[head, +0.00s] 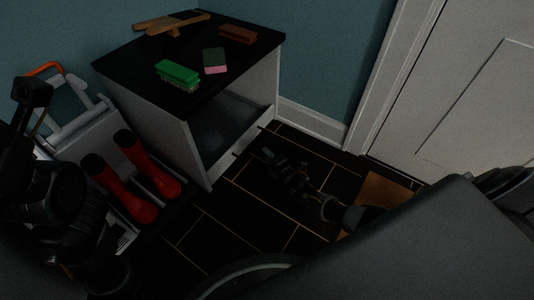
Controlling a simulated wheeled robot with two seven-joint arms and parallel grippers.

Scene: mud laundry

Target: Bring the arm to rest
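My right arm reaches up and left from the lower right. Its gripper (275,160) hangs above the dark tiled floor, in front of the cabinet's open lower side. It is dark against dark tiles, so the gap between its fingers is unclear. I see nothing held in it. My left arm is folded at the left edge, and its gripper cannot be made out.
A black-topped white cabinet (135,58) carries a green brush (177,73), a pink-green sponge (214,61), a brown brush (238,34) and wooden brushes (176,25). Red boots (132,198) stand at left. A white door (463,95) is at right, near a brown mat (388,190).

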